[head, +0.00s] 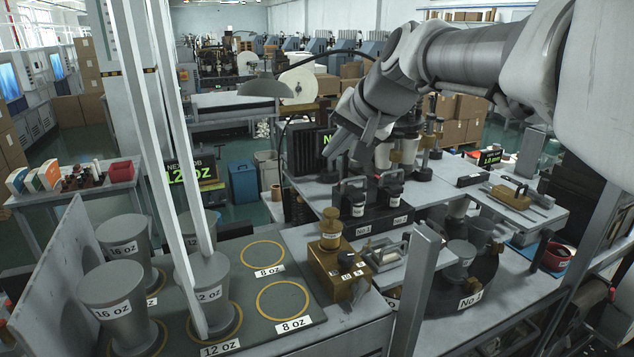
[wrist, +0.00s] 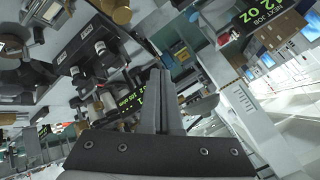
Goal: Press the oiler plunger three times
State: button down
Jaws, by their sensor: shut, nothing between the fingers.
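The oiler appears to be the brass box (head: 338,272) on the bench in the middle of the head view. My gripper (head: 334,148) is in the air above and behind the box, apart from the plunger. In the wrist view, my gripper's fingers (wrist: 160,75) are together with nothing between them. I cannot tell for certain where the oiler is in the wrist view.
Grey cups (head: 207,290) stand on a marked mat left of the box, with two empty 8 oz rings (head: 283,300). A black block with labelled pots (head: 358,205) stands behind it. A round No 1 turntable (head: 480,285) is at right. Upright posts (head: 418,290) stand in front.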

jog(key=shift+f, duration=0.1)
jog(key=b, duration=0.7)
send_near(329, 210)
jog(key=w+a+f, duration=0.1)
jog(key=w, duration=0.2)
jog(key=w+a+f, duration=0.1)
jog(key=w, duration=0.1)
jog(key=shift+a+f, duration=0.35)
dwell(1.1)
jog(key=shift+f+b, duration=0.4)
jog(key=shift+b, duration=0.05)
jog(key=shift+s+f+b, duration=0.1)
jog(key=shift+f+b, duration=0.75)
jog(key=shift+f, duration=0.15)
dwell(1.0)
jog(key=shift+r, duration=0.1)
jog(key=shift+r+p, duration=1.05)
jog(key=shift+r, duration=0.2)
jog(key=shift+r, duration=0.1)
jog(key=shift+r+p, duration=1.9)
jog(key=shift+r, duration=0.55)
